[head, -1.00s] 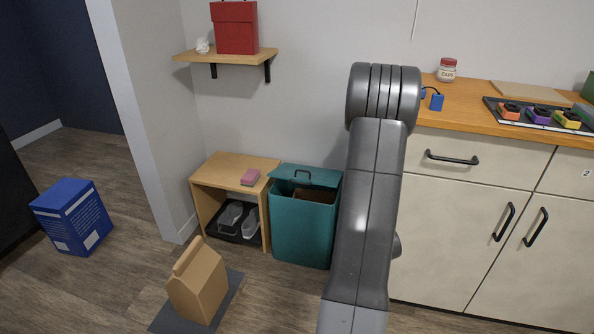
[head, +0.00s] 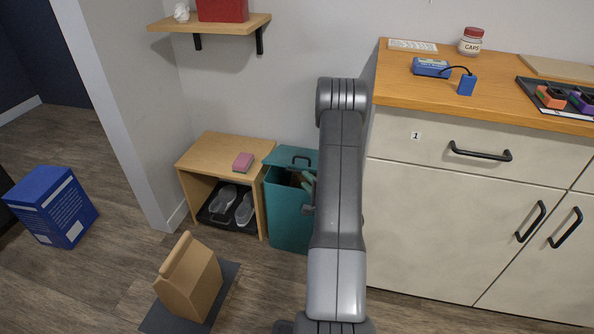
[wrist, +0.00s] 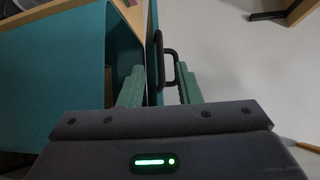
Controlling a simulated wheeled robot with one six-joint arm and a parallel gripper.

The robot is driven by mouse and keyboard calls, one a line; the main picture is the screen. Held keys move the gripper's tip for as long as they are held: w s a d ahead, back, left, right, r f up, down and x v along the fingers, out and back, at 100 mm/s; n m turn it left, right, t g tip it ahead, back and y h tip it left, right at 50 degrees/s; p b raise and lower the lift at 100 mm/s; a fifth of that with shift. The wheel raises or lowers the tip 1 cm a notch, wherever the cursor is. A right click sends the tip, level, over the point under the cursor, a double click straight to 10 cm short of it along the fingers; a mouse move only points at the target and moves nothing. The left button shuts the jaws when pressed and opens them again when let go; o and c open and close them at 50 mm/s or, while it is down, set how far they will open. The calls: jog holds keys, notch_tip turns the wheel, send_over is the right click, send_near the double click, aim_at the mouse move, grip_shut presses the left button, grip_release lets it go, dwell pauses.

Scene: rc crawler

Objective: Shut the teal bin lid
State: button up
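The teal bin (head: 288,218) stands on the floor against the wall, and its lid (head: 277,158) is raised at the back with a black handle (head: 299,157) on it. In the wrist view my gripper (wrist: 160,88) is open. Its two green fingers stand on either side of the lid (wrist: 153,45), which shows edge-on with the handle (wrist: 172,68) beside the right finger. I cannot tell whether a finger touches the lid. The bin (wrist: 60,75) is at the left.
A wooden bench (head: 215,153) with a pink block (head: 243,162) on top and shoes below stands left of the bin. A cabinet (head: 450,215) is at the right. A paper bag (head: 190,280) and a blue box (head: 52,207) are on the floor. A shelf (head: 215,22) hangs above.

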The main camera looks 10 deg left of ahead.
aim_at(297, 172)
jog(key=x, duration=0.7)
jog(key=shift+a, duration=0.1)
grip_shut()
